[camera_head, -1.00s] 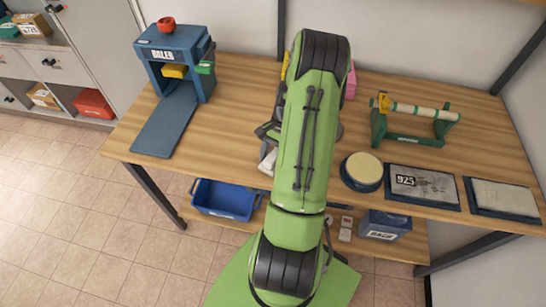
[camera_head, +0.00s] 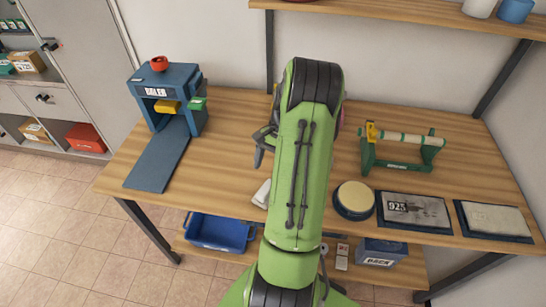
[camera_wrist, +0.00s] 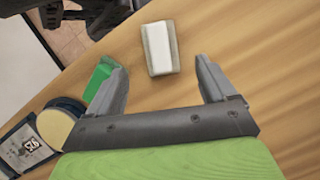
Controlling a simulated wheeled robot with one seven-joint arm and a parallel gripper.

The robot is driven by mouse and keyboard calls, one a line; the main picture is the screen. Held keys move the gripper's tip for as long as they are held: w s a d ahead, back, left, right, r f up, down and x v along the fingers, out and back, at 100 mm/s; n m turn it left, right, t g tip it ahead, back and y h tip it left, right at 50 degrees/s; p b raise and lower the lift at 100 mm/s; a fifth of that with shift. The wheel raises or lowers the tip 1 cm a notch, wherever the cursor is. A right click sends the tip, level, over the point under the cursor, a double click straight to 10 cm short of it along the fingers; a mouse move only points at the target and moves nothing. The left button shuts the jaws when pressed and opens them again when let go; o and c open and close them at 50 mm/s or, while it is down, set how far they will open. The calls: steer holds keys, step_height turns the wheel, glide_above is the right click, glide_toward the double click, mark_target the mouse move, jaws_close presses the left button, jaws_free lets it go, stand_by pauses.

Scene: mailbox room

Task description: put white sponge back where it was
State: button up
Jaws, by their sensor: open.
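The white sponge (camera_head: 262,193) lies on the wooden table near its front edge, partly hidden by my arm. In the wrist view the sponge (camera_wrist: 160,48) shows as a white block with a grey-beige border, lying flat on the wood. My gripper (camera_head: 264,143) is beyond the sponge in the head view, mostly hidden behind my arm. In the wrist view my gripper (camera_wrist: 162,76) has its fingers wide apart with nothing between them. The sponge is ahead of the fingertips, roughly centred on the gap and apart from both.
A blue baler (camera_head: 172,95) stands at the table's left. At the right are a green stand with a roll (camera_head: 402,150), a round cream pad (camera_head: 354,198), a grey plate marked 925 (camera_head: 415,210) and a pale pad (camera_head: 493,218). A blue bin (camera_head: 218,232) is below.

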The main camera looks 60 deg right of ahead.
steer(key=v, duration=0.3)
steer(key=shift+w+r, duration=0.1)
steer(key=shift+r, duration=0.2)
steer(key=w+a+r+n+h, duration=0.2)
steer(key=a+r+n, duration=0.4)
steer(key=a, duration=0.4)
steer(key=w+a+r+n+h, duration=0.3)
steer(key=a+r, duration=0.5)
steer(key=a, duration=0.1)
steer(key=s+a+r+n+t, duration=0.3)
steer(key=s+a+n+t, duration=0.2)
steer(key=s+a+n, duration=0.3)
steer(key=s+a, duration=0.2)
steer(key=a, duration=0.2)
steer(key=shift+s+r+n+t, duration=0.2)
steer(key=shift+n+t, duration=0.1)
steer(key=shift+n, duration=0.1)
steer(key=shift+a, duration=0.1)
